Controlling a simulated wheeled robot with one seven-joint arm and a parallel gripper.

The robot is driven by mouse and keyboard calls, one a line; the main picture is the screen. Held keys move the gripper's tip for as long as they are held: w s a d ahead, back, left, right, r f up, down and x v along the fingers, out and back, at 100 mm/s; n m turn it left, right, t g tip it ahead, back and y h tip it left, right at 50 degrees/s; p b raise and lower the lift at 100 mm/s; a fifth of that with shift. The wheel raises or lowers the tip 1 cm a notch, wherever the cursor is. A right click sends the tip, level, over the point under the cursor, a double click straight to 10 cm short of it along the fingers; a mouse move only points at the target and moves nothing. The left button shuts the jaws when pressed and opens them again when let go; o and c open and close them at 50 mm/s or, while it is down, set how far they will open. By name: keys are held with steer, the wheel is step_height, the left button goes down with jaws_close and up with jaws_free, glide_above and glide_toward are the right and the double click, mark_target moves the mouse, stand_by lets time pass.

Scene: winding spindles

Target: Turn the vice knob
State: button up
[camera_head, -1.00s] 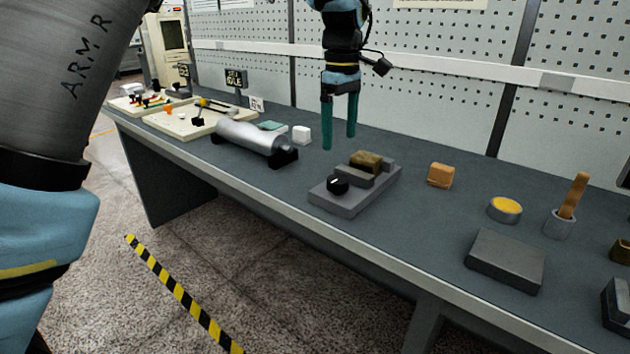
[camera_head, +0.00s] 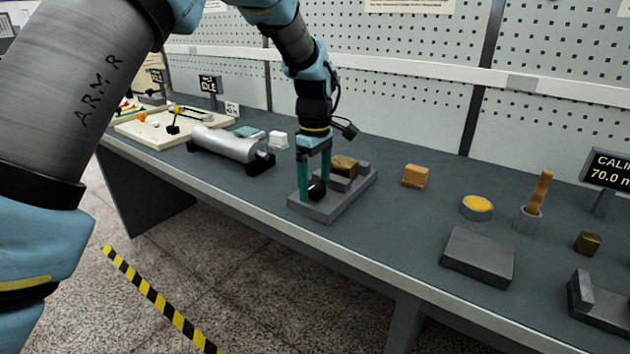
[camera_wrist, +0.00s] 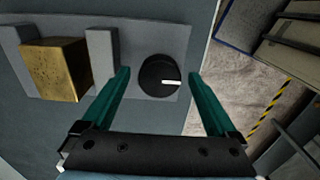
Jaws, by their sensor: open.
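The vice (camera_head: 335,205) is a grey base with upright jaws on the bench. A brass-coloured block (camera_head: 343,165) sits between its jaws; the block also shows in the wrist view (camera_wrist: 56,70). The vice knob (camera_head: 317,190) is black and round, at the base's front left end. In the wrist view the knob (camera_wrist: 159,76) shows a white pointer line facing right. My gripper (camera_head: 314,190) points down at the knob, fingers open. In the wrist view the green fingers (camera_wrist: 158,82) lie on either side of the knob, apart from it; whether they reach its height I cannot tell.
A silver cylinder (camera_head: 223,143) on a black cradle and a white block (camera_head: 278,139) stand left of the vice. An orange block (camera_head: 415,176), a yellow-topped tin (camera_head: 477,207) and a dark grey slab (camera_head: 478,256) are to the right.

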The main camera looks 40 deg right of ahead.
steer(key=c, duration=1.4)
steer(key=shift+m, duration=0.3)
